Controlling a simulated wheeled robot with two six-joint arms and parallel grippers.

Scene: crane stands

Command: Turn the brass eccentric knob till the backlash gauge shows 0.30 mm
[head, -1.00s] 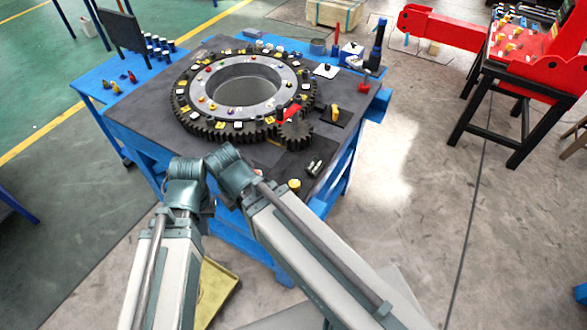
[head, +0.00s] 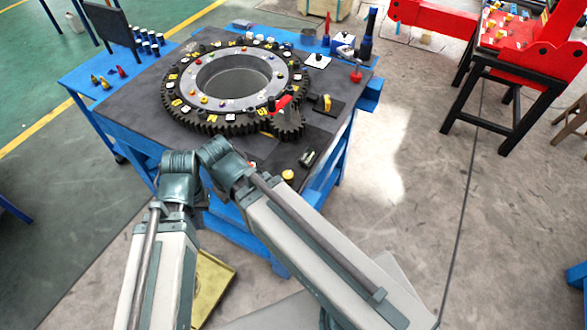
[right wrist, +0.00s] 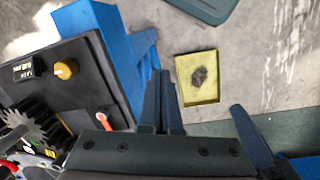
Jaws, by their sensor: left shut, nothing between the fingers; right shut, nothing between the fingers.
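The brass knob (head: 288,175) sits near the front right corner of the dark table top. It also shows in the right wrist view (right wrist: 66,69), beside the gauge (right wrist: 22,71) with its small display, too small to read. The gauge (head: 307,158) stands just behind the knob in the head view. My right gripper (right wrist: 163,75) is shut and empty, pointing past the table edge, apart from the knob. My left gripper (head: 203,197) is shut, mostly hidden by the arm links, low in front of the table. My right gripper is hidden in the head view.
A large toothed ring (head: 170,95) with coloured pieces fills the table middle. A small pinion (head: 288,125) meets it near the knob. A yellow tray (head: 222,290) lies on the floor under the arms. A red machine (head: 440,17) stands at right; floor between is clear.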

